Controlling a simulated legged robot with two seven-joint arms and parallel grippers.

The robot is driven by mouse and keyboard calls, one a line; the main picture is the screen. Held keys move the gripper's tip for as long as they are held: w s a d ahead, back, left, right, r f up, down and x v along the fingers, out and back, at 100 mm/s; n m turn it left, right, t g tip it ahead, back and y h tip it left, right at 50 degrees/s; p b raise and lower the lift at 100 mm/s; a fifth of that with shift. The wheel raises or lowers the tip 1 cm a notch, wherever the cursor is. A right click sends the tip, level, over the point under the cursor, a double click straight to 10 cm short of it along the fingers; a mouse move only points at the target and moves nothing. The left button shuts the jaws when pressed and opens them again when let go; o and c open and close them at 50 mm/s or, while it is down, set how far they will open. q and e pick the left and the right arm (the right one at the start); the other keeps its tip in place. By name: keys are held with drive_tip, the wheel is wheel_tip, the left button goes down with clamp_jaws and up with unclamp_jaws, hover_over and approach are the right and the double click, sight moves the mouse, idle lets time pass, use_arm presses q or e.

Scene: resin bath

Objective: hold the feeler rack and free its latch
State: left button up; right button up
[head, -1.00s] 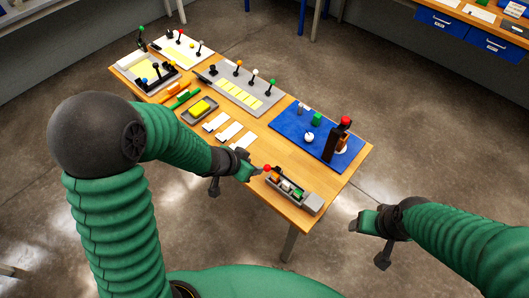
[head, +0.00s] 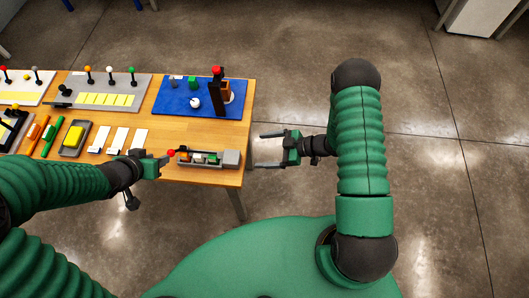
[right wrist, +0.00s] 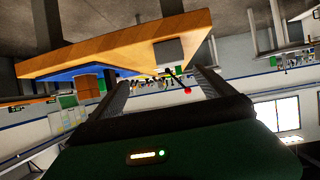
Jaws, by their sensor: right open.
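The feeler rack (head: 204,163) is a narrow grey tray near the table's front right corner. It holds small orange, white and green pieces. A grey block (head: 231,158) stands at its right end and a red knob (head: 171,153) at its left end. My left gripper (head: 166,160) is at the red knob end; whether its fingers touch or grip anything is unclear. My right gripper (head: 264,150) is open and empty, just off the table's right edge, fingers pointing left towards the grey block. In the right wrist view, the block (right wrist: 170,52) and a red ball (right wrist: 187,90) show between the fingers.
A blue mat (head: 175,101) with a dark red-topped post (head: 215,92) lies behind the rack. Open floor lies right of the table.

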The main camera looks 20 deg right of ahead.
drive_tip(key=s, duration=0.1)
approach(222, 157)
drive_tip(key=shift+y, duration=0.4)
drive_tip(key=x, duration=0.5)
drive_tip(key=f+x, duration=0.1)
drive_tip(key=x, duration=0.4)
drive_tip(key=shift+d, duration=0.2)
drive_tip(key=shift+a, duration=0.15)
drive_tip(key=c, duration=1.7)
drive_tip(key=shift+c, duration=0.2)
